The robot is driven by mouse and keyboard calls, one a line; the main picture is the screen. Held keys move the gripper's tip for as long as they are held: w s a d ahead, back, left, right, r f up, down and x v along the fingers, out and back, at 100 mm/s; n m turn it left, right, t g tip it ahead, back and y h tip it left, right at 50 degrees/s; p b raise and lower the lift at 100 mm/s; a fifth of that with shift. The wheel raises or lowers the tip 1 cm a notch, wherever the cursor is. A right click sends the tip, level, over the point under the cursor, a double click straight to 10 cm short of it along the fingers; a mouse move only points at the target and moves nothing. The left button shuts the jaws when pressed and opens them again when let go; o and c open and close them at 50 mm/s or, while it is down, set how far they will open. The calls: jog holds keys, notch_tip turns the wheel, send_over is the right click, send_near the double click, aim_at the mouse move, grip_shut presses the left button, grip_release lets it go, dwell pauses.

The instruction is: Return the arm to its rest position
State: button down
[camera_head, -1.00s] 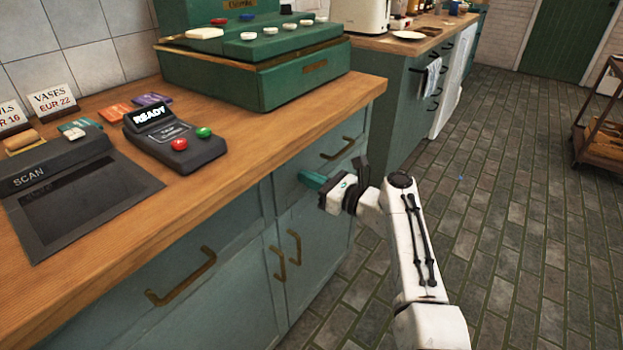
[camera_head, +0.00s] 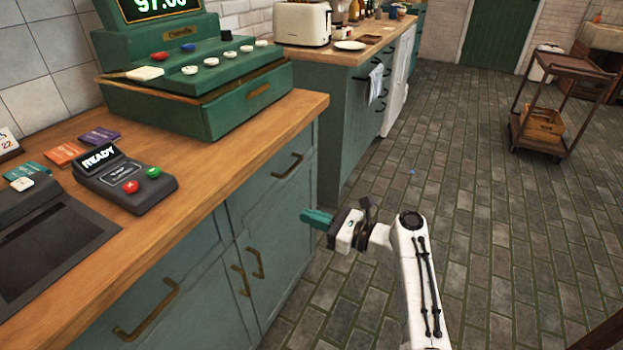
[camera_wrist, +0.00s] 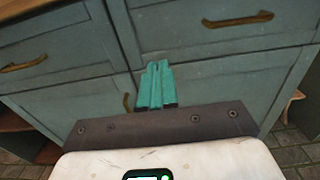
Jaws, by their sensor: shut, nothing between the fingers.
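My gripper (camera_head: 312,219) has teal fingers and is in front of the teal cabinet, below the level of the wooden counter. Its fingers point left toward the cabinet doors. In the wrist view the gripper (camera_wrist: 157,70) is shut, with its fingers side by side and nothing between them. Behind them are the cabinet fronts (camera_wrist: 215,75) with brass handles. My white arm reaches up from the bottom of the head view, over the floor to the right of the cabinet.
The wooden counter (camera_head: 215,160) holds a card terminal (camera_head: 125,182) reading READY, a scanner (camera_head: 45,250) and a green cash register (camera_head: 195,95). A second counter with a toaster (camera_head: 301,22) stands beyond. A brown cart (camera_head: 570,85) stands at the right.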

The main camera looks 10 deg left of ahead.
jog(key=s+d+f+n+g+h, duration=0.2)
jog(key=s+d+f+n+h, duration=0.4)
jog(key=s+d+f+n, duration=0.5)
jog(key=s+d+f+n+g+h, duration=0.1)
jog(key=s+d+f+n+h, duration=0.4)
jog(key=s+d+f, duration=0.7)
jog(key=s+d+r+n+g+h, duration=0.1)
jog(key=s+d+r+n+h, duration=0.2)
jog(key=s, duration=0.4)
jog(key=s+d+r+h, duration=0.1)
jog(key=s+d+r, duration=0.1)
jog(key=s+d, duration=0.45)
jog(key=s+d+r+n+g+h, duration=0.1)
jog(key=s+d+r+n+h, duration=0.15)
jog(key=s, duration=0.55)
notch_tip(320, 180, up, 14)
jog(key=p, duration=1.3)
jog(key=shift+s+d+p, duration=0.2)
jog(key=shift+d+p, duration=0.1)
jog(key=c, duration=1.8)
grip_release()
